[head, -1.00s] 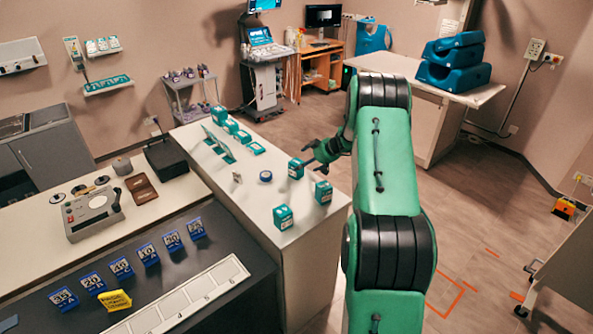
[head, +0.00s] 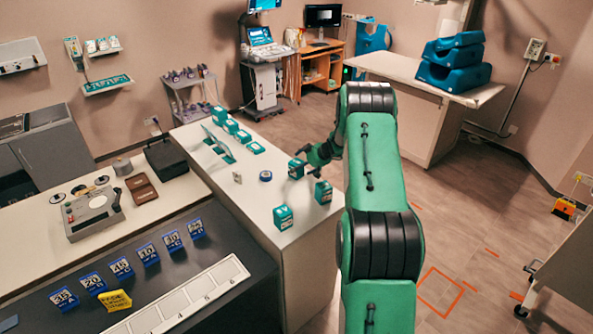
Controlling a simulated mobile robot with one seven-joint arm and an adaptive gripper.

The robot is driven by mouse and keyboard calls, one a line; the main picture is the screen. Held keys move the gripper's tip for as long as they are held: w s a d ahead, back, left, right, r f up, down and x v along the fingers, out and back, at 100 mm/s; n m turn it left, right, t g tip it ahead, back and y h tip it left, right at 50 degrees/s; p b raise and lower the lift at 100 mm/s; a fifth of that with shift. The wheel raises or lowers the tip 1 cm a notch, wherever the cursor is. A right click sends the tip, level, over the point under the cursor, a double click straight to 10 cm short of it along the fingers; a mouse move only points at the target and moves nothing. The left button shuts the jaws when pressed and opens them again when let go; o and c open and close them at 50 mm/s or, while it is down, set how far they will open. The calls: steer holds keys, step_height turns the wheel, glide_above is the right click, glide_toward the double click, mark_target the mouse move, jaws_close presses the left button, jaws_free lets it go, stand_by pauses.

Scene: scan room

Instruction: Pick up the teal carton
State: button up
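Several teal and white cartons stand on the white counter (head: 250,205). One teal carton (head: 296,169) is right at my gripper (head: 307,163), which reaches in from the right. The fingers are spread about the carton's width, one beyond it and one on its near right side. Whether they touch it is too small to tell. A second teal carton (head: 323,192) stands just nearer, and a third (head: 283,217) stands at the counter's near end. The carton at my gripper appears upright on the counter.
More teal cartons (head: 231,126) stand in a row at the counter's far end, by a teal-edged panel (head: 219,146). A blue-and-white roll (head: 265,176) lies mid-counter. A black box (head: 168,158) and blue numbered blocks (head: 121,268) are at left.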

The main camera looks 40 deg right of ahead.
mark_target(298, 161)
steer(key=c, duration=1.3)
steer(key=shift+o, duration=0.2)
steer(key=shift+r, duration=0.15)
steer(key=shift+r, duration=1.5)
steer(key=shift+s+a+r, duration=0.15)
steer(key=s+a, duration=0.4)
steer(key=s, duration=0.2)
steer(key=s+a+r+b, duration=0.1)
steer(key=s+a, duration=0.3)
steer(key=s, duration=0.3)
steer(key=shift+a+r, duration=0.2)
steer(key=shift+a, duration=0.05)
